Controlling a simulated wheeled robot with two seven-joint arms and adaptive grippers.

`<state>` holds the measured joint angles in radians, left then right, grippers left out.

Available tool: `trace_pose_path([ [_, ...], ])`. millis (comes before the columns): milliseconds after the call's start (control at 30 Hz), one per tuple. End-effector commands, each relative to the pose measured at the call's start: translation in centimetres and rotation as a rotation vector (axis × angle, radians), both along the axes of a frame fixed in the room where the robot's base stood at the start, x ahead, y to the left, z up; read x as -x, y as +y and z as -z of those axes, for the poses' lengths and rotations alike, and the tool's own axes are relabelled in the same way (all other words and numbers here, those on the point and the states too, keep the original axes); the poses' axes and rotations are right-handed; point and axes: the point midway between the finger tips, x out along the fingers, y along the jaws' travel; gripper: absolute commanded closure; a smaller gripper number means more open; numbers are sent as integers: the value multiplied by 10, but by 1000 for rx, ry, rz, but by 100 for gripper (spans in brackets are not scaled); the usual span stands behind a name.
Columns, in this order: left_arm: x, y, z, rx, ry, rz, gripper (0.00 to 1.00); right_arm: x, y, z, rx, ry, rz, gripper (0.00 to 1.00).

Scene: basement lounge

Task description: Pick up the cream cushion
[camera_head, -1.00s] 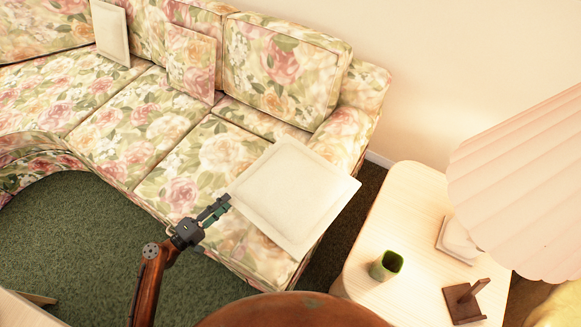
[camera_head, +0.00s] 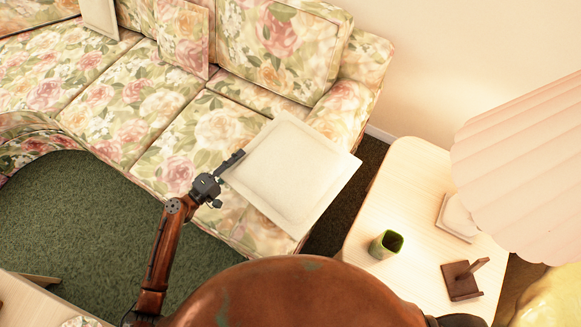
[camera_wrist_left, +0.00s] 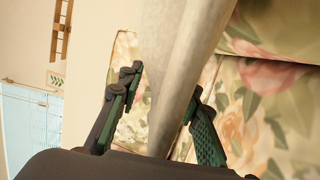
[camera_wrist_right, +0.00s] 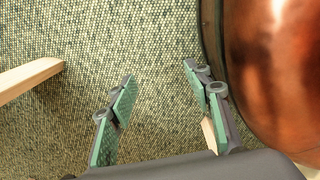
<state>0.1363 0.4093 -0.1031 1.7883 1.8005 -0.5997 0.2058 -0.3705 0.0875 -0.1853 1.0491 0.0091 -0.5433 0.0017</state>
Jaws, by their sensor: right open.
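The cream cushion (camera_head: 290,170) is a pale square pad at the right end of the floral sofa (camera_head: 150,105), jutting over its front right edge. My left gripper (camera_head: 238,158) is at the cushion's left corner. In the left wrist view, the cushion (camera_wrist_left: 178,50) stands edge-on between the parted fingers of my left gripper (camera_wrist_left: 165,82). Gaps show beside the cushion near the finger bases; contact at the tips is unclear. My right gripper (camera_wrist_right: 160,72) is open and empty above the carpet in the right wrist view.
A wooden side table (camera_head: 405,185) right of the sofa holds a green cup (camera_head: 386,245), a brown stand (camera_head: 464,281) and a pink-shaded lamp (camera_head: 520,180). Another pale cushion (camera_head: 101,15) leans at the sofa's back left. Green carpet (camera_head: 85,220) is clear in front.

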Motion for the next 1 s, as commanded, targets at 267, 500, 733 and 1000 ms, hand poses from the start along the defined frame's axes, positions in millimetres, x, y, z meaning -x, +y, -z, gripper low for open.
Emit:
trace_pose_path([
  [267,-4,-4,0,-1,1,-1,69,-7,11,0,-12,-10,6,54],
  [500,-4,-4,0,-1,1,-1,85,-3,9,1,-10,-3,6,54],
  [733,-4,-4,0,-1,1,0,100,1,3,1,-3,2,2,54],
  [1000,-3,-4,1,0,1,1,100,1,-4,0,4,2,-2,54],
])
